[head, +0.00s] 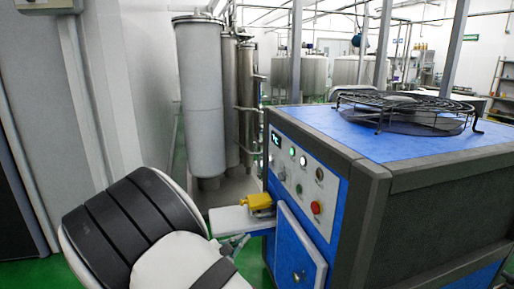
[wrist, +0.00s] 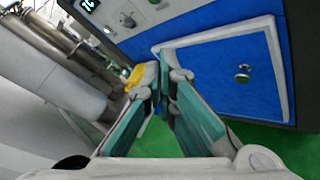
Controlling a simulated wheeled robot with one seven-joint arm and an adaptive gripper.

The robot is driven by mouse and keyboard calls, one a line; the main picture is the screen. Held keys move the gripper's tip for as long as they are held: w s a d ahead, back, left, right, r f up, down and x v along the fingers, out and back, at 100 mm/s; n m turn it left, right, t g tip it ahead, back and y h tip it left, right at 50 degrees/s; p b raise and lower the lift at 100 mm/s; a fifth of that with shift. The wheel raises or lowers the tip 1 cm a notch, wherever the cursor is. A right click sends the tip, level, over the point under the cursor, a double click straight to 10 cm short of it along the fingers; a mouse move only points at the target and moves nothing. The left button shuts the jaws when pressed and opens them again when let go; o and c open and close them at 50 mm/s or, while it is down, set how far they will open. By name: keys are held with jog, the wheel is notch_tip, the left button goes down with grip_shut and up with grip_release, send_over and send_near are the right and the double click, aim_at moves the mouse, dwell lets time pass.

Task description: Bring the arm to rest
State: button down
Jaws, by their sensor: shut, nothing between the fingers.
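My gripper (wrist: 163,88) is shut and empty, its teal-padded fingers pointing toward the blue machine's front in the wrist view. In the head view only a small part of my gripper (head: 238,243) shows, past my arm at the lower left. It is in front of the blue machine (head: 292,235), below a light ledge (head: 228,222) with a yellow object (head: 258,201) on it. The yellow object also shows in the wrist view (wrist: 135,76), left of the fingertips. I cannot tell the exact gap between the gripper and the machine.
The machine has a control panel (head: 297,168) with a red button (head: 316,207), a front door (head: 298,250) with a knob, and a round fan guard (head: 408,108) on top. Tall metal cylinders (head: 200,100) stand behind my arm. Green floor (head: 250,265) shows between my arm and the machine.

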jog(key=s+d+r+m+g+p, duration=0.1)
jog(key=s+d+r+m+g, duration=0.55)
jog(key=d, duration=0.45)
jog(key=s+d+r+m+g, duration=0.4)
jog(key=s+d+r+m, duration=0.25)
jog(key=d+r, duration=0.4)
jog(key=s+d+r+m+y, duration=0.1)
jog(key=s+r+m+y, duration=0.1)
jog(key=s, duration=0.6)
jog(key=s+d+r+m+t+y, duration=0.1)
jog(key=s+r+m+y, duration=0.1)
jog(key=s, duration=0.6)
jog(key=s+d+r+m+y+p, duration=0.1)
jog(key=s+m+y, duration=0.3)
jog(key=s, duration=0.4)
jog(key=shift+r+m+y, duration=0.3)
jog(key=shift+r+y, duration=0.1)
dwell(0.7)
